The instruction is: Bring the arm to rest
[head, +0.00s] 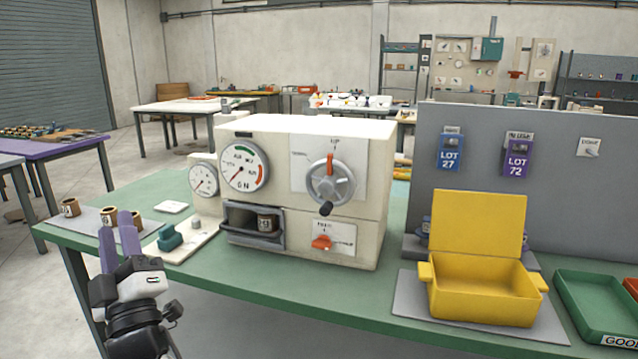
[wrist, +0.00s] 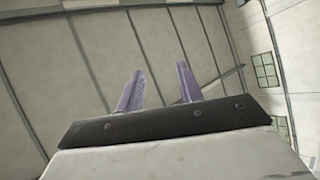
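My gripper (head: 118,234) is at the lower left in the head view, raised in front of the table's left end with its purple fingers pointing up. In the wrist view my gripper (wrist: 158,88) shows two purple fingers apart, with nothing between them. Behind them are only the wall and ceiling. In the head view the fingers overlap the grey mat with small brown spools, but I see no contact with them.
A cream machine (head: 395,145) with gauges, a crank and an open drawer (head: 240,222) stands mid-table. An open yellow box (head: 480,290) and a green tray (head: 592,310) are at right. A teal-handled device (head: 170,238) sits near my gripper.

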